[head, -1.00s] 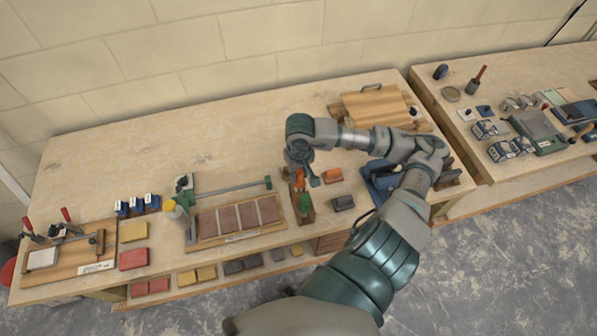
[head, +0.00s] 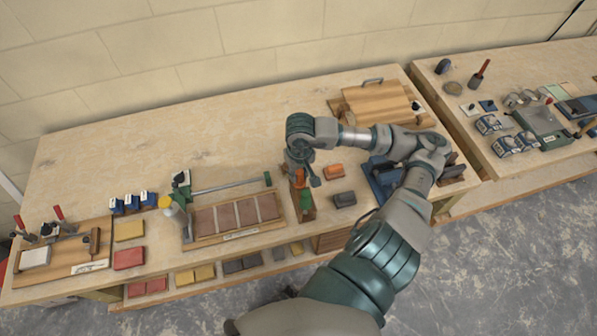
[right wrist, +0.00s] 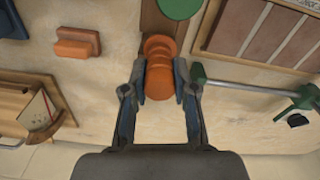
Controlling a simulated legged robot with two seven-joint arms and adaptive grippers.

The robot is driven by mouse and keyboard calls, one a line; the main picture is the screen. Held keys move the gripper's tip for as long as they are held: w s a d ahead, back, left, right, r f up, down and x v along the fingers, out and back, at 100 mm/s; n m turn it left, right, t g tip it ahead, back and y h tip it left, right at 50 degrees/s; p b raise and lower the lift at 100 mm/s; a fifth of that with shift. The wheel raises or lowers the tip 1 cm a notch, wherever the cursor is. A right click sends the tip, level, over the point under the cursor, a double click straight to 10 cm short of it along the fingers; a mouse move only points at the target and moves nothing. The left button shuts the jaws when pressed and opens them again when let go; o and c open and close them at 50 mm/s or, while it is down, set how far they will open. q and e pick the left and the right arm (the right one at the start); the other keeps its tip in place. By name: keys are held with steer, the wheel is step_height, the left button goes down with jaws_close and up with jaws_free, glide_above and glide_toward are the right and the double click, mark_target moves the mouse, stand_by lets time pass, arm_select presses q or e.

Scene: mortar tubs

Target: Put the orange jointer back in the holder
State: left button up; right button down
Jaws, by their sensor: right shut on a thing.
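The orange jointer (head: 300,178) is upright at the far end of the narrow wooden holder (head: 308,215). My right gripper (head: 302,170) is above it, and in the right wrist view its two fingers (right wrist: 159,72) are shut on either side of the round orange handle (right wrist: 158,84). A green jointer (head: 305,201) stands at the near part of the holder; its round top also shows in the right wrist view (right wrist: 180,8). I cannot tell whether the orange jointer is fully seated, as its lower part is hidden. My left gripper is not in view.
An orange block (head: 334,171) and a dark block (head: 344,199) lie right of the holder. A tray of brown tiles (head: 235,236) and a green-handled bar clamp (head: 230,187) are close on the left.

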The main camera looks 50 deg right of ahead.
steer(key=shift+f, duration=0.25)
steer(key=c, duration=0.8)
jaws_free()
steer(key=shift+r, duration=0.1)
steer(key=shift+c, duration=0.2)
steer(key=shift+o, duration=0.3)
steer(key=o, duration=0.4)
steer(key=shift+r+p, duration=2.25)
steer(key=shift+r, duration=1.75)
